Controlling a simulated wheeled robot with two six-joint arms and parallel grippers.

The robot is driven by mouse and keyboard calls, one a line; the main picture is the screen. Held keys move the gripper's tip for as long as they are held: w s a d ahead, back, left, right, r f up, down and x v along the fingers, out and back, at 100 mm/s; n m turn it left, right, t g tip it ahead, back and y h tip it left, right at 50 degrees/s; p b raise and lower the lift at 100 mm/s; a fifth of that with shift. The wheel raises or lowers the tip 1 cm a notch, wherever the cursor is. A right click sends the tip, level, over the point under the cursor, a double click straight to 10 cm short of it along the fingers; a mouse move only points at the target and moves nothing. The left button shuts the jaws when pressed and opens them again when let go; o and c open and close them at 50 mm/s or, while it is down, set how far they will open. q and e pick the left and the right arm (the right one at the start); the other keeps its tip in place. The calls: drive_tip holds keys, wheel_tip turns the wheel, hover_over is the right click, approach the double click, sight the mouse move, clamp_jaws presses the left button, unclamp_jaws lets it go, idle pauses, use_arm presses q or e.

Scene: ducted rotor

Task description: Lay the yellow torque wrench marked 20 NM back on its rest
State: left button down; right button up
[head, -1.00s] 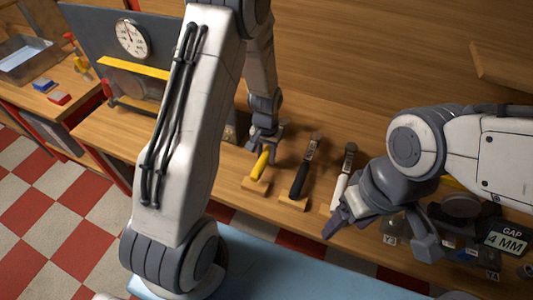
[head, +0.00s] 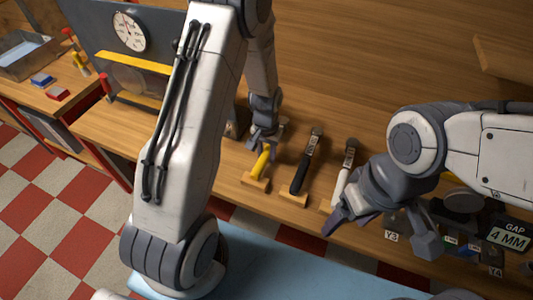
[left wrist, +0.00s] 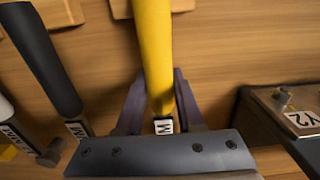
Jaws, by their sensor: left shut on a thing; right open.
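My left gripper (head: 264,143) is shut on the yellow torque wrench (head: 261,162), near the wrench's label. In the left wrist view the yellow handle (left wrist: 153,45) runs up between the fingers (left wrist: 152,104). Only an M of its label shows; the 20 NM marking cannot be read. The handle's free end is over a small wooden rest (head: 254,184), whose edge also shows in the left wrist view (left wrist: 121,9). I cannot tell whether the handle touches it. My right gripper (head: 385,225) is open and empty, at the bench's right side.
A black-handled wrench (head: 301,178) and a white-handled wrench (head: 342,183) lie just right of the yellow one. A dial gauge panel (head: 95,45) stands at the left. Dark blocks with labels such as Y3 and a GAP 4 MM sign (head: 508,237) are at the right.

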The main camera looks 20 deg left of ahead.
use_arm(q)
drive_tip(key=shift+c, duration=2.3)
unclamp_jaws()
wheel_tip(320, 180, up, 10)
drive_tip(key=shift+r+b, duration=0.15)
drive_tip(key=shift+b, duration=0.25)
drive_tip(key=shift+s+d+r, duration=0.1)
drive_tip(key=shift+d+r, duration=0.2)
drive_tip(key=s+d+r+m, duration=0.4)
drive_tip(key=s+d+r, duration=0.3)
drive_tip(key=s+d, duration=0.4)
drive_tip(key=s+d+r+m, duration=0.1)
drive_tip(key=s, duration=0.5)
drive_tip(key=s+d+r+m+h, duration=0.1)
drive_tip(key=s+m, duration=0.1)
drive_tip(key=s, duration=0.4)
drive_tip(key=shift+d+r, duration=0.25)
drive_tip(key=shift+r, duration=0.15)
